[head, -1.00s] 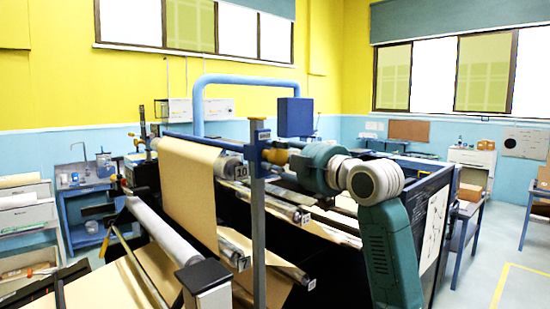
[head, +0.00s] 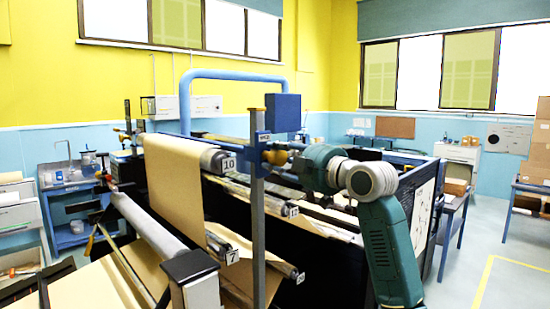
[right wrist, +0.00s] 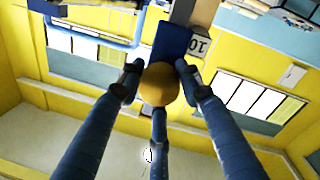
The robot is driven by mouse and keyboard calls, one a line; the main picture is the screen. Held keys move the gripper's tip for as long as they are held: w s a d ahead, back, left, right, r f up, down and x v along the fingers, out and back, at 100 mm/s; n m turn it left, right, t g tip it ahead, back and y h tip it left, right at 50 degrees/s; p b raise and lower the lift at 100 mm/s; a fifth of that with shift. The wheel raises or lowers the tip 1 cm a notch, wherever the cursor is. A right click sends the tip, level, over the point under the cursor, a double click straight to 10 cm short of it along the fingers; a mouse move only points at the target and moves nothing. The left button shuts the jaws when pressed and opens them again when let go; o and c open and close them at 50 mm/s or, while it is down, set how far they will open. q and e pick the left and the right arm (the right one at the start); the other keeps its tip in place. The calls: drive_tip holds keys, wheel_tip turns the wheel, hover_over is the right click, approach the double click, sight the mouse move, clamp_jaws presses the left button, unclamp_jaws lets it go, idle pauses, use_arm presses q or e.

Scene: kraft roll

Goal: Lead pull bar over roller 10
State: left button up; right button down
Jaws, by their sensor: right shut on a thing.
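The pull bar (head: 228,139) is a long blue bar with a yellow end knob (head: 276,157). My right gripper (head: 284,155) is shut on this knob. In the right wrist view its fingers close around the round yellow knob (right wrist: 158,85), with blue behind it. Roller 10 (head: 211,157) is grey with a "10" label at its near end. The label (right wrist: 198,46) also shows in the right wrist view, close to the knob. The bar's far end is hard to make out. My left gripper is not seen.
A grey upright post (head: 258,215) hides part of the machine. Roller 7 (head: 222,245) and other labelled rollers lie lower. A pale roller (head: 150,228) is at front left. A blue tube arch (head: 235,76) rises behind. Open floor (head: 500,285) is at right.

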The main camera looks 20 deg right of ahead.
drive_tip(key=shift+f, duration=0.1)
drive_tip(key=w+d+f+b, duration=0.2)
drive_tip(key=d+f+b, duration=0.3)
drive_tip(key=f, duration=0.4)
drive_tip(key=w+d+f+b, duration=0.1)
drive_tip(key=d+f+b, duration=0.4)
drive_tip(key=f+b, duration=0.3)
drive_tip(key=w+d+f+b, duration=0.2)
drive_tip(key=d+f+b, duration=0.3)
drive_tip(key=f, duration=0.6)
drive_tip(key=shift+w+d+b, duration=0.35)
drive_tip(key=shift+d+b, duration=0.05)
drive_tip(key=shift+b, duration=0.7)
